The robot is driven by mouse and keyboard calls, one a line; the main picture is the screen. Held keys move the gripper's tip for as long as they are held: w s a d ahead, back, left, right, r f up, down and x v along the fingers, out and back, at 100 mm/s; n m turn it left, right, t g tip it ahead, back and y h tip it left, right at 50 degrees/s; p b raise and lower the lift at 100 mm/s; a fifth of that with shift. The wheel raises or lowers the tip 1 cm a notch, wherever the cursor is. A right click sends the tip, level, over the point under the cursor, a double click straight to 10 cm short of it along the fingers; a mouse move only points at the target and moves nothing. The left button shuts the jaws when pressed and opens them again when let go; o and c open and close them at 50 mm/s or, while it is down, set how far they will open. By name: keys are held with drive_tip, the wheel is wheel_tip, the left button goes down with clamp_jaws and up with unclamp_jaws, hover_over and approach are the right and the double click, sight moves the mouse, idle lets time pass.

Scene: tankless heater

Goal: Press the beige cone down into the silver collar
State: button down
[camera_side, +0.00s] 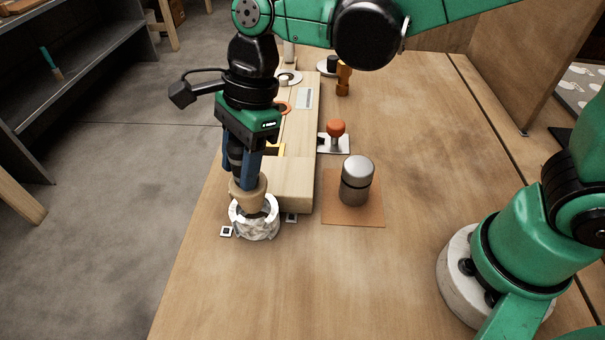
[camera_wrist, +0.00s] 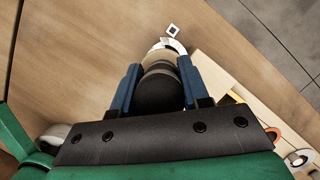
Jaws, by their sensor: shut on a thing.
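The beige cone (camera_side: 248,191) stands over the silver collar (camera_side: 256,228), its narrow end reaching into the ring's opening. The collar is a pale, mottled metallic ring with notches, standing on the table near its left edge. My gripper (camera_side: 246,180), with blue fingers, points down and is shut on the cone's dark upper part. In the wrist view the dark cylinder (camera_wrist: 157,92) sits between both fingers, and a strip of the collar (camera_wrist: 174,45) shows beyond it. The cone's lower tip and how deep it sits are hidden.
A wooden block (camera_side: 282,188) stands close behind the collar. A grey metal canister (camera_side: 356,180) stands on a brown mat (camera_side: 338,214) to the right. An orange-knobbed part (camera_side: 336,130) is farther back. The front table area is clear.

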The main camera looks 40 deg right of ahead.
sight(231, 145)
drive_tip(key=shift+f, duration=0.1)
idle(0.3)
drive_tip(key=shift+f, duration=2.55)
drive_tip(key=shift+r, duration=1.1)
idle(1.0)
drive_tip(key=shift+r, duration=4.15)
